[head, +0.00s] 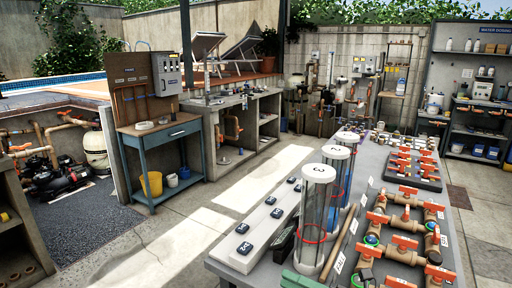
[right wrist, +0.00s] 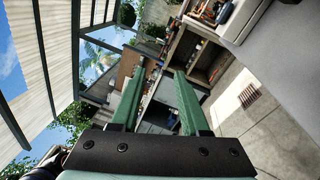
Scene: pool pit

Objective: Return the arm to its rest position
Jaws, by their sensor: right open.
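My right gripper (right wrist: 160,76) shows in the right wrist view with its two green fingers spread apart. Nothing is held between them. Behind them that view shows shelving and the floor, tilted, so the fingers are clear of any surface there. In the head view, little of my right gripper shows at the bottom edge, and its exact outline is hard to tell. My left gripper is in neither view.
A grey workbench (head: 230,265) fills the lower right, with clear numbered tubes (head: 315,215), a pale strip of dark blocks (head: 262,228) and orange-handled valves (head: 405,222). A blue-grey table (head: 160,137) stands at left. Open floor (head: 170,235) lies between.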

